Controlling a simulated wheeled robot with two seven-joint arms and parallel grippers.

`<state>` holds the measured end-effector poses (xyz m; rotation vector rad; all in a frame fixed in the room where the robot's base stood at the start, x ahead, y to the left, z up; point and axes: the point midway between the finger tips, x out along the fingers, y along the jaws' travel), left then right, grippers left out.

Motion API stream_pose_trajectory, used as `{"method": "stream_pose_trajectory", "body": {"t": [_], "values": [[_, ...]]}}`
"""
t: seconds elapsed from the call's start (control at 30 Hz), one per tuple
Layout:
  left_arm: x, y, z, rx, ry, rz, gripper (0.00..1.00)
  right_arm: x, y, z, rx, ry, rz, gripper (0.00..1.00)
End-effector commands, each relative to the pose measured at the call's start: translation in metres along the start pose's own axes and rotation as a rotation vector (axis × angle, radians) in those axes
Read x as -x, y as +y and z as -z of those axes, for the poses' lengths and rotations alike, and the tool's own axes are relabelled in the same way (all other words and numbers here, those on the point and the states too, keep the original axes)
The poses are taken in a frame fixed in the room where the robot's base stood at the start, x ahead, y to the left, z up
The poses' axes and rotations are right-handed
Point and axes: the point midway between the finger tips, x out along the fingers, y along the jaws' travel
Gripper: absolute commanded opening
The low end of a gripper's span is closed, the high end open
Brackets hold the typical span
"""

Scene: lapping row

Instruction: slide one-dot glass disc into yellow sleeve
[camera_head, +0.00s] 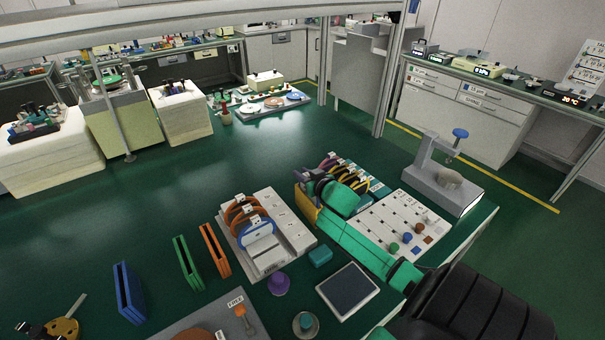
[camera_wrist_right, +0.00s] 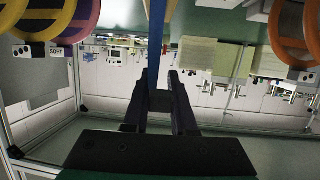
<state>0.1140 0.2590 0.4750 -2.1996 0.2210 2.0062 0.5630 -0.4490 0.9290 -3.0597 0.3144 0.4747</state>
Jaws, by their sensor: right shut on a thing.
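My right gripper (camera_head: 318,188) reaches in between the two disc racks. In the right wrist view its black fingers (camera_wrist_right: 159,98) are shut on a thin blue thing (camera_wrist_right: 156,45) seen edge-on. Its shape fits a disc on edge, but no dots can be read. In the head view it is hidden by the gripper. A yellow piece (camera_head: 303,207), which looks like the yellow sleeve, stands upright close beside the gripper and is partly covered by it. I cannot tell whether the held thing touches it.
The left rack (camera_head: 290,232) holds orange-rimmed discs and a pale blue one (camera_head: 258,240). Purple and yellow discs (camera_head: 350,178) stand at the right. Orange (camera_head: 214,251), green (camera_head: 188,263) and blue (camera_head: 129,292) sleeves stand at the left. A press (camera_head: 445,175) stands back right.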

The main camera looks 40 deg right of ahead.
Motion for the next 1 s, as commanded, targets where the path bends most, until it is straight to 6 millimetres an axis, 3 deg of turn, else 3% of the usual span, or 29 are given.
{"method": "stream_pose_trajectory", "body": {"t": [1.0], "values": [[-0.018, 0.000, -0.002, 0.000, 0.000, 0.000, 0.50, -0.008, 0.000, -0.025, 0.000, 0.002, 0.000, 0.00]]}}
